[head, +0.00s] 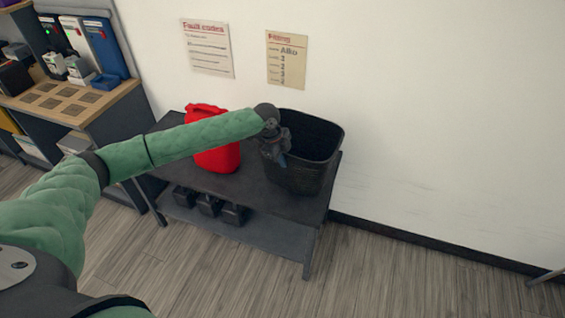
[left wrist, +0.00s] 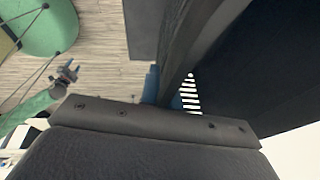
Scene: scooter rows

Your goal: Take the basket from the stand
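The basket (head: 312,169) is a black, open-topped bin standing upright on the right end of the dark stand (head: 250,190). My left gripper (head: 278,156) is at the basket's left rim in the head view. In the left wrist view, the left gripper's blue fingers (left wrist: 163,88) lie close on either side of the basket's dark wall (left wrist: 188,45), so it looks shut on the rim. My right gripper (left wrist: 70,71) shows small in the left wrist view, away from the basket, its fingers apart and empty. The right gripper is outside the head view.
A red jerrycan (head: 215,150) stands left of the basket, partly behind my left arm. Several black weights (head: 209,205) sit on the lower shelf. A wooden workbench (head: 65,100) with devices is at the left. Open floor (head: 400,275) lies in front and right.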

